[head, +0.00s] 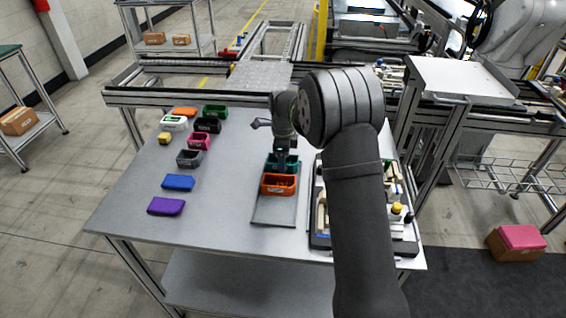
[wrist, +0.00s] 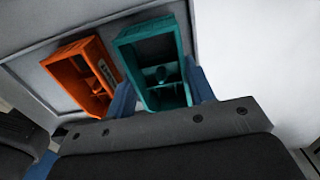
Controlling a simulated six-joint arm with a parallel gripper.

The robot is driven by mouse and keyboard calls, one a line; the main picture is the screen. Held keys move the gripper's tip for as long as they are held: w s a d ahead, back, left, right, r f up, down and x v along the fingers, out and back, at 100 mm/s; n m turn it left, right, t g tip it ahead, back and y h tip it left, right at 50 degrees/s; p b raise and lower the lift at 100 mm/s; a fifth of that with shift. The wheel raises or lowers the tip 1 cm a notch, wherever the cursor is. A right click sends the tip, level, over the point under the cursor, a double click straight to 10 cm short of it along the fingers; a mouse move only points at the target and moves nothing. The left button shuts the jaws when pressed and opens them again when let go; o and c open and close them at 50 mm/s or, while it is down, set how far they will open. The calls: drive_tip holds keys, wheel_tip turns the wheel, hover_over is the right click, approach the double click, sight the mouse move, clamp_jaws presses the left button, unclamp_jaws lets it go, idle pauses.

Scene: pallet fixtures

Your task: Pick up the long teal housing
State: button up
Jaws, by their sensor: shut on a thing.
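The long teal housing (head: 270,165) is an open-topped box behind the orange housing at the far end of the grey pallet plate (head: 273,212). In the wrist view the teal housing (wrist: 150,45) shows a hollow inside with small dark inner parts. My gripper (wrist: 161,93) has its blue fingers on opposite sides of the housing and is shut on it. In the head view my gripper (head: 283,158) points down over the housing and hides part of it. I cannot tell whether the housing touches the plate.
An orange housing (head: 278,190) sits close in front; it also shows in the wrist view (wrist: 75,75). Several coloured housings, including a purple one (head: 166,206) and a blue one (head: 178,182), lie left. A black-edged tray (head: 320,240) of parts stands right. The table's front middle is clear.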

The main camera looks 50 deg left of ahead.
drive_tip(key=r, duration=0.2)
drive_tip(key=d+r, duration=0.1)
drive_tip(key=r, duration=0.1)
drive_tip(key=shift+w, duration=0.35)
drive_tip(key=shift+n, duration=0.3)
drive_tip(key=w+d+r, duration=0.1)
drive_tip(key=d+r, duration=0.1)
drive_tip(key=d, duration=0.1)
drive_tip(key=w+d+r, duration=0.2)
drive_tip(key=d, duration=0.1)
drive_tip(key=w+d+r, duration=0.2)
drive_tip(key=d, duration=0.1)
drive_tip(key=shift+w+r, duration=0.15)
drive_tip(key=shift+w, duration=0.05)
drive_tip(key=s+d+r+n, duration=0.15)
drive_tip(key=d+n, duration=0.75)
drive_tip(key=n, duration=0.9)
drive_tip(key=s+d+n, duration=0.3)
drive_tip(key=d+n, duration=0.6)
drive_tip(key=n, duration=0.8)
drive_tip(key=shift+w+f, duration=0.15)
drive_tip(key=shift+f, duration=1.7)
drive_tip(key=shift+w+f, duration=0.1)
drive_tip(key=shift+f, duration=1.7)
drive_tip(key=shift+f, duration=0.2)
